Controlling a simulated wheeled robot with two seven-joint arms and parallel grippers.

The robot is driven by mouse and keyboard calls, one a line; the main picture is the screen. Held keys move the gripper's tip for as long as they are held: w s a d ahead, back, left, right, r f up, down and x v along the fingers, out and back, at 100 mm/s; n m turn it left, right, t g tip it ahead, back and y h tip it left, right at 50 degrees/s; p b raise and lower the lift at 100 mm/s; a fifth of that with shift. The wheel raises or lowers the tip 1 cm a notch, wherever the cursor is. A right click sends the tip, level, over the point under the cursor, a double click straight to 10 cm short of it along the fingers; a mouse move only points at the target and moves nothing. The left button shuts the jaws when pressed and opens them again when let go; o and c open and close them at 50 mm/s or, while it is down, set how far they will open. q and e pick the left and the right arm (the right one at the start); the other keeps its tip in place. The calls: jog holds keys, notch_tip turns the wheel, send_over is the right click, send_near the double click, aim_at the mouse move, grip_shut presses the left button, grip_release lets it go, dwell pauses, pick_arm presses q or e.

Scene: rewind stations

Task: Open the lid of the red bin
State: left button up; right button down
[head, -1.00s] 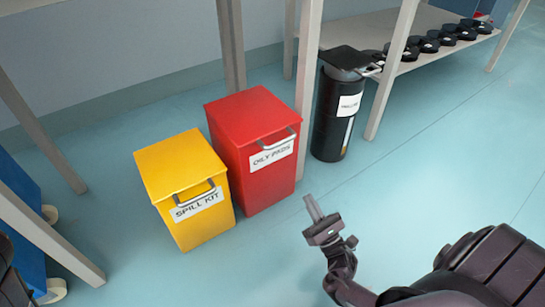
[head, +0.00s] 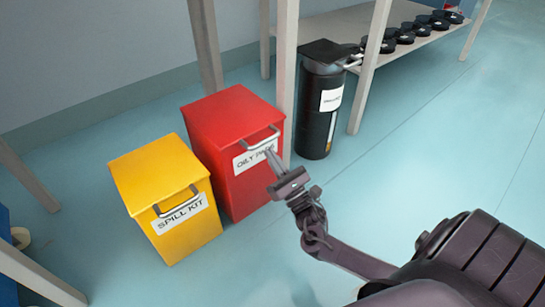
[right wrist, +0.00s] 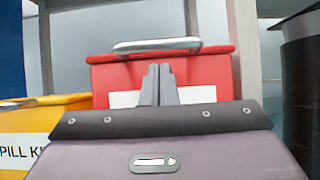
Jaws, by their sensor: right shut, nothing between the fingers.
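The red bin (head: 240,190) stands on the floor with its flat lid (head: 232,112) down. It has a white label reading OILY PADS, partly hidden by my gripper, and a silver bar handle (head: 260,139) at the lid's front edge. My right gripper (head: 270,153) is shut and empty, its fingertips just in front of the label, a little below the handle. In the right wrist view the fingers (right wrist: 158,72) point at the bin's front, with the handle (right wrist: 157,46) above their tips. I cannot tell whether they touch the bin. My left gripper is not in view.
A yellow SPILL KIT bin (head: 175,235) stands close on the left. A black lidded canister (head: 318,120) stands at the right, past a table leg (head: 287,80). A shelf (head: 420,38) holds several dark round items. The floor at right is clear.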

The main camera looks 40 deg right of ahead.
jog(key=shift+w+r, duration=0.1)
jog(key=shift+r, duration=0.5)
